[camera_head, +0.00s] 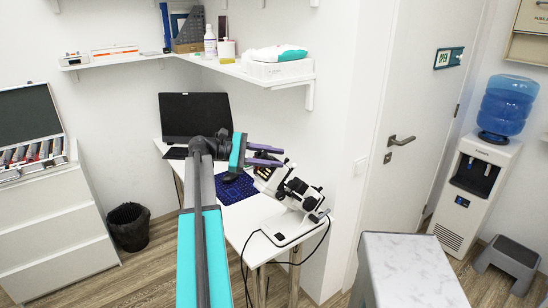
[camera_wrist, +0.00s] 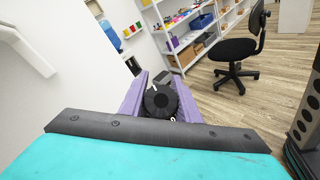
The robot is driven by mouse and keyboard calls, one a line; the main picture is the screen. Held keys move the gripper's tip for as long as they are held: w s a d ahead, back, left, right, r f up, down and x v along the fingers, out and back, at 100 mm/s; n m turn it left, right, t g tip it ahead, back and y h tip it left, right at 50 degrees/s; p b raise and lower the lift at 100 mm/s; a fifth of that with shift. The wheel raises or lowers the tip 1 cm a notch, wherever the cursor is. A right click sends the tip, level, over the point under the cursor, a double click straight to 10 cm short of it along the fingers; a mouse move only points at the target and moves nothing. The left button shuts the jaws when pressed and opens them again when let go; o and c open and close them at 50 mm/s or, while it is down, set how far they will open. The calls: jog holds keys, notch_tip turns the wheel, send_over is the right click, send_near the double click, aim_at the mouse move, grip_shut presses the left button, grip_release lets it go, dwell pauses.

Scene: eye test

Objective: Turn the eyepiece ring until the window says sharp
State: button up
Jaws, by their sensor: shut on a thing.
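A white and black optical instrument (camera_head: 300,192) stands on the white desk in the head view, near its right end. My gripper (camera_head: 281,157) has purple fingers and reaches to the instrument's upper left end. In the wrist view the purple fingers of my gripper (camera_wrist: 161,95) lie on both sides of a round black eyepiece ring (camera_wrist: 160,103) and are shut on it. A pale pointed mark shows near the ring's top. The ring is too small to make out in the head view. I cannot make out a window or any wording on it.
A shelf (camera_head: 262,76) overhangs the back. A dark cable hangs off the front edge. A marble-topped unit (camera_head: 412,270) stands at front right.

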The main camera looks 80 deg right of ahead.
jog(key=shift+a+f+m+t+y+p, duration=0.15)
jog(key=shift+m+t+y+p, duration=0.2)
jog(key=shift+m+y, duration=0.4)
jog(key=shift+a+f+m+t+y+p, duration=0.15)
jog(key=shift+m+t+y+p, duration=0.2)
jog(key=shift+m, duration=0.6)
jog(key=shift+w+a+f+m+t+y+p, duration=0.25)
jog(key=shift+m+y+p, duration=0.4)
jog(key=shift+p, duration=0.7)
jog(key=shift+s+r+m+t+y+p, duration=0.1)
jog(key=shift+m+t+y+p, duration=0.25)
jog(key=shift+m+p, duration=0.75)
dwell(2.8)
jog(key=shift+n, duration=0.25)
jog(key=o, duration=1)
jog(key=shift+o, duration=0.2)
jog(key=shift+p, duration=0.3)
